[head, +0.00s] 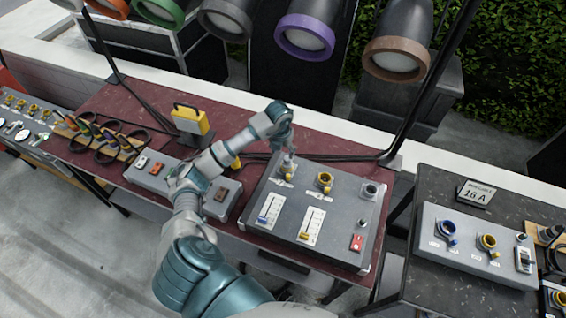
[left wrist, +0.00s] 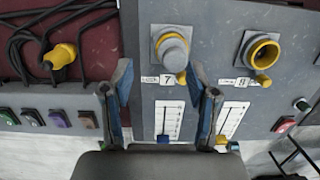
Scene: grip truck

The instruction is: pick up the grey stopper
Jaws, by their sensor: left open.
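A round grey stopper (left wrist: 174,56) sits in the socket above the label 7 on the grey control box (head: 333,232), in the left wrist view. A small cap hangs below it. My left gripper (head: 287,150) is over that socket in the head view and hides part of it. In the left wrist view the left gripper (left wrist: 160,78) is open, its two fingers apart and nothing between them. The stopper shows beyond the fingertips, between their lines. My right gripper is not in view.
A yellow-ringed socket (head: 325,180) with label 8 is close to the right. Sliders (head: 311,226) and a red switch (head: 357,242) are on the box's near side. Black rails (head: 335,157) run behind it. A yellow plug (left wrist: 60,56) and cables lie to the left.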

